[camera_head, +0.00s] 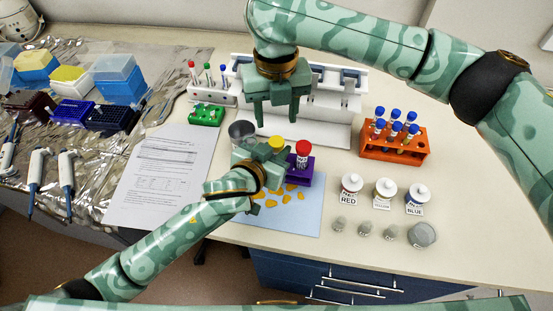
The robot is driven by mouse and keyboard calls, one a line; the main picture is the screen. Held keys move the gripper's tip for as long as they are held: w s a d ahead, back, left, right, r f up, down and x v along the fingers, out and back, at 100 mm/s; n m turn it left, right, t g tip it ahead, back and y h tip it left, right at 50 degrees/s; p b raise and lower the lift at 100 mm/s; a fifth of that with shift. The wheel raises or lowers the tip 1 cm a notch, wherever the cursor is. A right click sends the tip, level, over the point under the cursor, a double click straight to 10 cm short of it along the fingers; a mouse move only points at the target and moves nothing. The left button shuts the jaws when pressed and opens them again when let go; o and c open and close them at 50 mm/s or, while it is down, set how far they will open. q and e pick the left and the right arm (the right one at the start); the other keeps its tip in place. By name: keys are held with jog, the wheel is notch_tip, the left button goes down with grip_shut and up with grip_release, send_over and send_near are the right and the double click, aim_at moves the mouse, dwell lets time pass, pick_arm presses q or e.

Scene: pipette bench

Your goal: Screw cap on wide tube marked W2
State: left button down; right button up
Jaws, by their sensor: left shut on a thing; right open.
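My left gripper (272,153) is shut on a yellow-topped thing (276,143), probably a wide tube with a yellow cap. The gripper hides the body below the yellow top, and I cannot tell whether it stands in the rack. A red-capped wide tube (303,148) stands upright in the purple rack (300,172), just right of the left gripper. My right gripper (277,115) is open and empty, pointing down above and behind the yellow top. No W2 mark is legible.
An orange rack (394,150) with several blue-capped tubes is at the right. Bottles marked RED (350,188) and BLUE (417,200) stand in front of it. A green rack (205,114), white stand (325,128), grey cup (241,131), paper (160,178) and blue mat (290,218) lie around my grippers.

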aim_at(277, 141)
jog(key=shift+f, duration=3.15)
